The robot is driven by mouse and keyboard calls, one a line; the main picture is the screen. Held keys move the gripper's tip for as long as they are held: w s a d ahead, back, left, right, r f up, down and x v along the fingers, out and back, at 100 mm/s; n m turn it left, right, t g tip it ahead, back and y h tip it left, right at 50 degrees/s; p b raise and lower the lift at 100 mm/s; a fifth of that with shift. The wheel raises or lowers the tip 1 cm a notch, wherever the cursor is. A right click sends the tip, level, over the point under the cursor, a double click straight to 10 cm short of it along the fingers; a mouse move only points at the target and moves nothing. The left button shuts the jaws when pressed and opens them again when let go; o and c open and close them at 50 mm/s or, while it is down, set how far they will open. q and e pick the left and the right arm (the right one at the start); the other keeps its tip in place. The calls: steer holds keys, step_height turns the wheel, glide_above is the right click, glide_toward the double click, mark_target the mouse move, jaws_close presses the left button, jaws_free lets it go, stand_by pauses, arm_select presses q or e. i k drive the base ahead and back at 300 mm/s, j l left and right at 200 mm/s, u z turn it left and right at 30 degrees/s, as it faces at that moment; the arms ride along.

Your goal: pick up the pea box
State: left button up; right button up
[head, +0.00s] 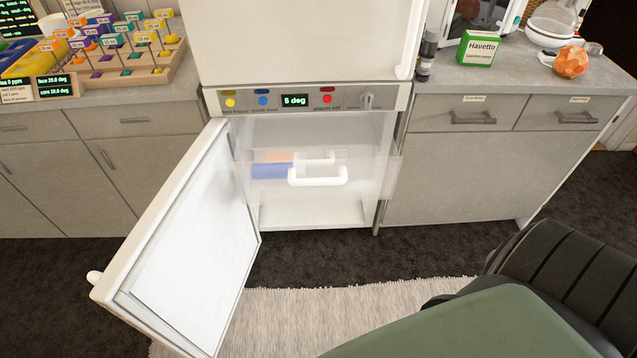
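A green box (477,48) with a white label reading "Havetto" stands upright on the right counter, near its back left part. Its small print is hard to read, so I cannot confirm from the text that it is the pea box. Inside the open cold compartment, a blue item (271,171) and an orange item (279,157) show behind clear drawer fronts; I cannot tell what they are. Neither of my grippers is in view.
The compartment door (190,255) stands open toward the lower left. A clear drawer front has a white handle (318,177). A dark bottle (427,54) stands left of the green box; an orange crumpled lump (571,62) and glassware (550,25) lie right. The right counter's front is clear.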

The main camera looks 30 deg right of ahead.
mark_target(476, 48)
steer(key=z, duration=1.95)
steer(key=i+l+u, duration=0.1)
steer(key=u, duration=0.3)
steer(key=i+l+u, duration=0.1)
steer(key=l+u, duration=0.15)
steer(key=u, duration=0.15)
steer(key=i+l+u, duration=0.2)
steer(key=l, duration=0.5)
steer(key=i+l+u, duration=0.1)
steer(key=l+u, duration=0.15)
steer(key=l, duration=0.5)
steer(key=l+u, duration=0.2)
steer(key=l, duration=0.55)
steer(key=i, duration=0.05)
